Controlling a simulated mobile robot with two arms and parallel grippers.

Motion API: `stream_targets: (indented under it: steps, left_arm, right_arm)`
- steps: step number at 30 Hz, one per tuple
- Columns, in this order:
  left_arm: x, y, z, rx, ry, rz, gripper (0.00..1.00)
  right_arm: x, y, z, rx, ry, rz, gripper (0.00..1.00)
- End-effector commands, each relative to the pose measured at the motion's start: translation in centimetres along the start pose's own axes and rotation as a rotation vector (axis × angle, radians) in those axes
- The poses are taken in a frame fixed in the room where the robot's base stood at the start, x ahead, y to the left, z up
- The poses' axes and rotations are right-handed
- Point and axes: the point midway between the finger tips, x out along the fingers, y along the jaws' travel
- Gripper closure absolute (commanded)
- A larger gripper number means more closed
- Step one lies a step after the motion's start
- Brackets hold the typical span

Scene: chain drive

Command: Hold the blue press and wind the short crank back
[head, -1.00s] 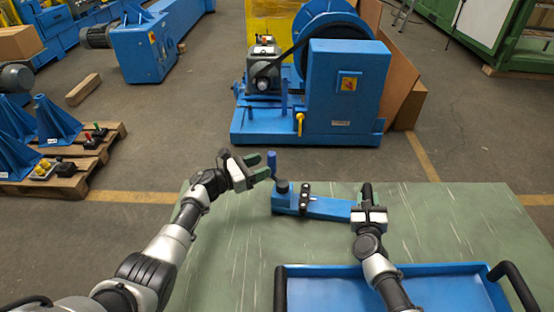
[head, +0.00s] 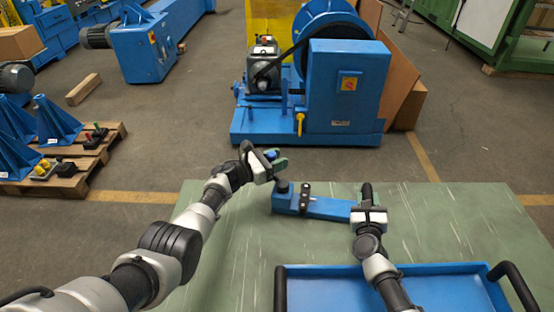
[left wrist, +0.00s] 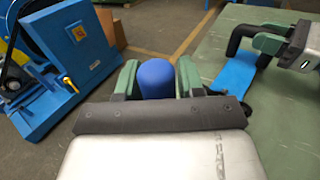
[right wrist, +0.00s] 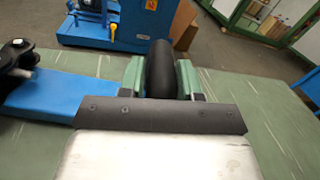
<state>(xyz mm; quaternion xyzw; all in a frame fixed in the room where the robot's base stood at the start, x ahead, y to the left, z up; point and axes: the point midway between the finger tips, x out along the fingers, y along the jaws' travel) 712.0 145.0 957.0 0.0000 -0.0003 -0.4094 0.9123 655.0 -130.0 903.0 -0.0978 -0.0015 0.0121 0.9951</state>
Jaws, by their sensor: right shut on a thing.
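The blue press (head: 330,208) lies on the green table with black fittings on its body and a dark hub (head: 282,187) at its left end. My right gripper (head: 367,207) is shut on the black upright handle at the press's right end; the handle (right wrist: 160,70) stands between its green fingers in the right wrist view. The short crank's blue knob (left wrist: 155,78) is between the green fingers of my left gripper (left wrist: 157,80), which looks open around it. In the head view the knob (head: 271,153) shows just above the left fingers. The crank's arm is mostly hidden.
A blue tray (head: 390,268) with black handles sits at the table's front. The green table (head: 450,215) is bare to the right and left of the press. A blue machine (head: 345,90) stands on the floor beyond. Pallets (head: 75,175) with parts are at left.

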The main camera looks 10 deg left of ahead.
Motion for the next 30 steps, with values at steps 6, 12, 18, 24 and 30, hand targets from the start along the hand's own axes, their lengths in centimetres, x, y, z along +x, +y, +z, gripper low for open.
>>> stream_targets:
  steps: [6, 12, 18, 24, 30]
  left_arm:
    - [0.0, 0.0, 0.0, 0.000, 0.000, 0.000, 0.94]
    - [-0.2, 0.1, -0.2, 0.005, 0.004, 0.035, 0.94]
    - [-0.8, 0.1, -0.2, 0.005, 0.004, 0.144, 0.94]
    - [-1.4, 0.0, -0.2, 0.001, 0.003, 0.254, 0.94]
    - [-1.5, 0.1, -0.2, -0.001, 0.002, 0.283, 0.94]
  right_arm:
    - [-0.1, 0.0, -0.3, -0.011, 0.005, 0.002, 1.00]
    - [-0.1, 0.0, -0.3, -0.011, 0.005, 0.002, 1.00]
    - [-0.1, 0.0, -0.3, -0.011, 0.005, 0.002, 1.00]
    - [-0.1, -0.1, -0.3, -0.011, 0.005, 0.001, 1.00]
    - [-0.1, -0.1, -0.4, -0.011, 0.006, 0.000, 1.00]
